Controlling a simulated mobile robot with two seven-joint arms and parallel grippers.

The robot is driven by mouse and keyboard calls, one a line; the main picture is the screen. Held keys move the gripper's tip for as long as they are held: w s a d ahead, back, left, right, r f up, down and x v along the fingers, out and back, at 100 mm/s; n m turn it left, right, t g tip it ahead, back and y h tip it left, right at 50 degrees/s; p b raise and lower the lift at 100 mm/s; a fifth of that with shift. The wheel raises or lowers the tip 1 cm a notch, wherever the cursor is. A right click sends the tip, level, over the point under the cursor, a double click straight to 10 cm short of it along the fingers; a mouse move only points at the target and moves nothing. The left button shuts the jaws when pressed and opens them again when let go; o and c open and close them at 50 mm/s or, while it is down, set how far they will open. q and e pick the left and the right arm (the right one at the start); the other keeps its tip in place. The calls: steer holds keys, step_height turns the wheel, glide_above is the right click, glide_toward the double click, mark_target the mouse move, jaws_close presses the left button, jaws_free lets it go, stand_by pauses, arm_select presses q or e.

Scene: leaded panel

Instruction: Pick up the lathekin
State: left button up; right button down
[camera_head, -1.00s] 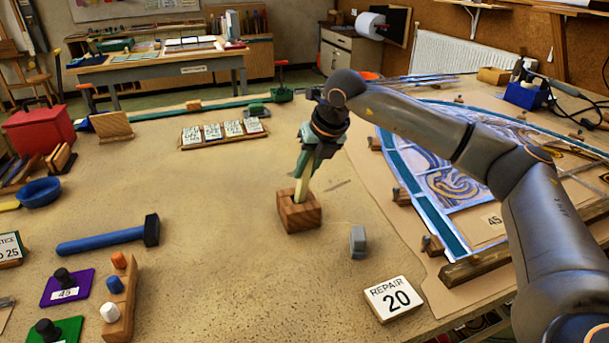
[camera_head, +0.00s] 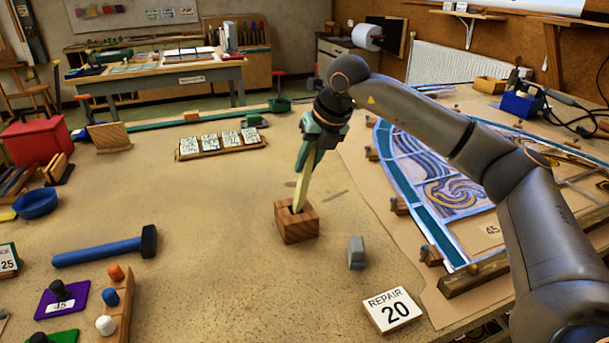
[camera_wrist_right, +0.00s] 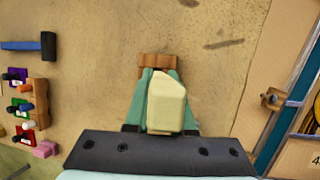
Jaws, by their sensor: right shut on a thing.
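The lathekin (camera_head: 302,185) is a pale yellow, flat stick, slightly tilted. Its lower end is at the opening of a small wooden block (camera_head: 298,231); whether the tip is still inside the hole I cannot tell. My right gripper (camera_head: 308,155) comes from above and is shut on the lathekin's upper part. In the right wrist view the lathekin's pale end (camera_wrist_right: 167,102) sits between the green fingers, with the wooden block (camera_wrist_right: 157,61) beyond it. My left gripper is in no view.
A blue-handled hammer (camera_head: 100,251) lies left. The leaded panel (camera_head: 440,185) is at right.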

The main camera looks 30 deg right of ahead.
mark_target(312, 164)
steer(key=r, duration=0.3)
steer(key=shift+s+d, duration=0.25)
steer(key=shift+d, duration=0.1)
arm_select(q)
steer(key=b, duration=0.1)
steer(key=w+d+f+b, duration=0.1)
steer(key=b, duration=0.1)
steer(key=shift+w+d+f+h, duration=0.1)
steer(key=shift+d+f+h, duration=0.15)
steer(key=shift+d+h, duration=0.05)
arm_select(e)
steer(key=s+d, duration=0.2)
steer(key=s, duration=1.1)
steer(key=shift+s+d, duration=0.2)
steer(key=shift+d, duration=0.05)
arm_select(q)
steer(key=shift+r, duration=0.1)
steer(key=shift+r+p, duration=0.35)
steer(key=shift+p, duration=0.1)
arm_select(e)
steer(key=shift+r, duration=0.45)
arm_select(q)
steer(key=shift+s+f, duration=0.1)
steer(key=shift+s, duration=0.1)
